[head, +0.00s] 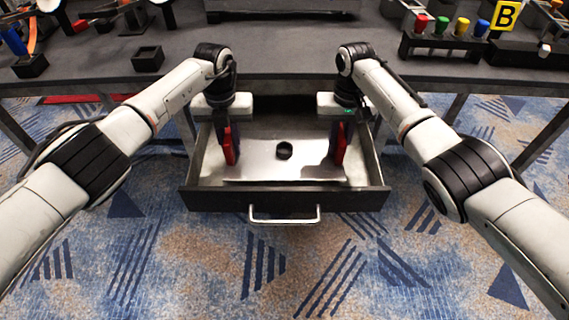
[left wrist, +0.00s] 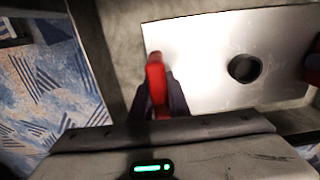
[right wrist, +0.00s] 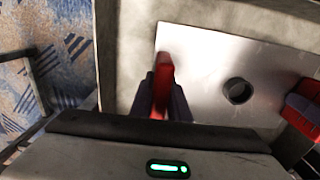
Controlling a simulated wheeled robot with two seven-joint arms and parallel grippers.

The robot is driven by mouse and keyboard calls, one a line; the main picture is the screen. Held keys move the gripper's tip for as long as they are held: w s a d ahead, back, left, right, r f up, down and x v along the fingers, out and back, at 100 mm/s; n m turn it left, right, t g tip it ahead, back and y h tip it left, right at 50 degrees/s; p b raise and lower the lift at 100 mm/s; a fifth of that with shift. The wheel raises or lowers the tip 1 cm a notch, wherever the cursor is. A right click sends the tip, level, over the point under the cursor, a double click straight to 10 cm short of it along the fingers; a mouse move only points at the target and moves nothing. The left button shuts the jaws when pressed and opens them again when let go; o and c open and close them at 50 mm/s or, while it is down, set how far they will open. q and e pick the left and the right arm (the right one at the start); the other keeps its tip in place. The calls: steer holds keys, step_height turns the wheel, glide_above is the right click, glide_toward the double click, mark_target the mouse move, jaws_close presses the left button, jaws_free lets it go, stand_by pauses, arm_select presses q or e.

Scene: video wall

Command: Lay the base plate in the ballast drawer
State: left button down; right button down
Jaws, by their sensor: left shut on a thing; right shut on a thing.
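The base plate (head: 265,171) is a thin silver metal sheet with a dark round hole or ring in its middle. It looks level, inside the walls of the open ballast drawer (head: 350,199); I cannot tell whether it touches the floor. My left gripper (head: 229,158) is shut on the plate's left end, and my right gripper (head: 339,158) on its right end. Both point down, with red at the fingers. The plate also shows in the left wrist view (left wrist: 200,50) and the right wrist view (right wrist: 205,60). My grippers hide parts of its ends.
The drawer's metal handle (head: 285,219) faces the front. The grey desk (head: 290,62) overhangs the drawer's back. On it stand a rack of coloured plugs (head: 440,45), a yellow "B" sign (head: 506,15) and small black holders (head: 147,58). The patterned carpet in front is clear.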

arm_select(q)
steer(key=shift+f+b, duration=0.45)
steer(key=shift+f, duration=0.25)
arm_select(e)
steer(key=shift+f, duration=0.65)
arm_select(q)
steer(key=c, duration=2.1)
jaws_free()
steer(key=shift+f, duration=0.1)
arm_select(e)
steer(key=c, duration=2.1)
jaws_free()
steer(key=shift+f, duration=0.1)
arm_select(q)
steer(key=o, duration=0.4)
arm_select(e)
steer(key=o, duration=0.4)
arm_select(q)
steer(key=shift+r, duration=0.2)
step_height(320, 180, up, 12)
steer(key=shift+f, duration=0.25)
steer(key=shift+r, duration=0.15)
arm_select(e)
steer(key=shift+r, duration=0.35)
step_height(320, 180, up, 12)
steer(key=shift+f, duration=0.25)
